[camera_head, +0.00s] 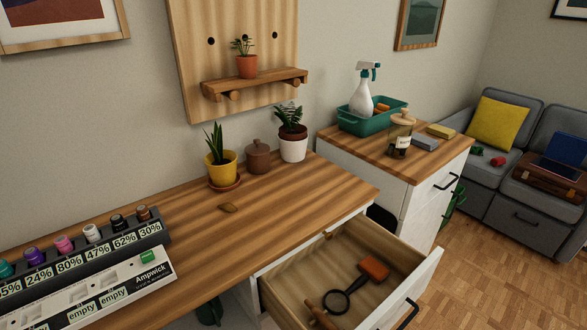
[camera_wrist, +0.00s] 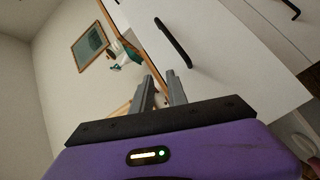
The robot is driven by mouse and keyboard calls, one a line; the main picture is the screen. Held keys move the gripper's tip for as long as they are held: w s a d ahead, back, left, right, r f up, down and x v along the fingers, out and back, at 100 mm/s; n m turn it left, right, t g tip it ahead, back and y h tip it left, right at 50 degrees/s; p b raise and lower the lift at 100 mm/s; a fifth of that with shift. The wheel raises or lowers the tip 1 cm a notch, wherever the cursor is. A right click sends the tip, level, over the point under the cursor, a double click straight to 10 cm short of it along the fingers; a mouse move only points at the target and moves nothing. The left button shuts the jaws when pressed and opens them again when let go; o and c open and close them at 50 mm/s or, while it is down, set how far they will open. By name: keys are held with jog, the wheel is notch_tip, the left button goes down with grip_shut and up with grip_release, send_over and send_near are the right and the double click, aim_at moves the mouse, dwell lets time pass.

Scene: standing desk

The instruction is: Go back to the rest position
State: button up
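My gripper (camera_wrist: 161,77) shows in the wrist view. Its two grey fingers stand apart with an empty gap between them, so it is open and holds nothing. It is tilted in the picture, with white drawer fronts (camera_wrist: 220,60) and a dark handle (camera_wrist: 173,42) beyond the fingers. The head view does not show my gripper or arm.
The wooden desktop (camera_head: 290,208) carries potted plants and a labelled rack (camera_head: 90,285). A white cabinet (camera_head: 418,205) stands behind; wooden floor (camera_head: 470,280) is clear at right.

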jog(key=s+a+r+m+g+p, duration=0.1)
jog(key=s+r+m+p, duration=0.3)
jog(key=s, duration=0.8)
jog(key=s+a+r+m+g+y+p, duration=0.1)
jog(key=s+r+m+p, duration=0.3)
jog(key=s+r+m, duration=0.4)
jog(key=s+a+r, duration=0.1)
jog(key=s+r, duration=0.3)
jog(key=r, duration=0.1)
jog(key=shift+s+a+m+p, duration=0.15)
jog(key=shift+a+m+p, duration=0.05)
jog(key=shift+m+p, duration=0.15)
